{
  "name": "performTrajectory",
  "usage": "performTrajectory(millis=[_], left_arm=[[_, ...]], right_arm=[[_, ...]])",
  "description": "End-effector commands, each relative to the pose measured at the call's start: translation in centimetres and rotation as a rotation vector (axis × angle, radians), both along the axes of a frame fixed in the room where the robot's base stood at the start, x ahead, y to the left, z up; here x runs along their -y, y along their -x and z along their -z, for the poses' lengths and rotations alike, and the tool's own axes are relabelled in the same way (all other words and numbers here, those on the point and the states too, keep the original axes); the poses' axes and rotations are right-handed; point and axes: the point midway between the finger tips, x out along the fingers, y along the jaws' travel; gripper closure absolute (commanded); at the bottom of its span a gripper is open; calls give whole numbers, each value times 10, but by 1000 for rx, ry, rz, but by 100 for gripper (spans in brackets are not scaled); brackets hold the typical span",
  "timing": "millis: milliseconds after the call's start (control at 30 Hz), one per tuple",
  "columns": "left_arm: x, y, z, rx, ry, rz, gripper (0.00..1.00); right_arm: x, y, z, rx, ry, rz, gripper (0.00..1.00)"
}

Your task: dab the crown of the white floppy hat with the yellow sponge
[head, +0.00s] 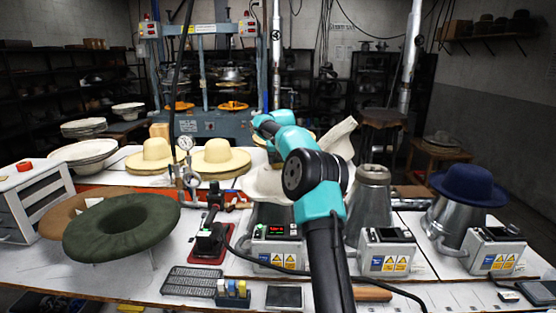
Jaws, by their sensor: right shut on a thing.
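The white floppy hat (263,181) sits on a metal cone at the middle of the bench in the head view. Its brim waves and rises at the right, behind my right arm. That arm covers most of its crown. My right arm reaches up and away over the hat. My right gripper is shut on the yellow sponge on the far side of the arm, by the hat. The fingertips and the sponge are hidden, so I cannot tell whether the sponge touches the crown. My left gripper is out of view.
A bare metal cone (371,205) and a blue hat on its cone (467,186) stand to the right. A green felt hat (121,228) and two cream hats lie left. Control boxes, a gauge stand and a small block holder (233,295) crowd the front.

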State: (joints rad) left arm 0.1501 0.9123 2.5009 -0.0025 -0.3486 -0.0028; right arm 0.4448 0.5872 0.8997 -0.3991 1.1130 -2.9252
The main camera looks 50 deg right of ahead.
Motion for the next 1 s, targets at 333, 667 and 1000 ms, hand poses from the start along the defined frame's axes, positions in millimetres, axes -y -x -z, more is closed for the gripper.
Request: performTrajectory(millis=[333,667,1000], left_arm=[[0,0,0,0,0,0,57],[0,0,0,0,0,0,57],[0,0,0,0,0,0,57]], right_arm=[[0,-1,-2,-1,-1,0,62],[0,-1,-23,1,-1,0,62],[0,-1,-44,1,1,-1,62]])
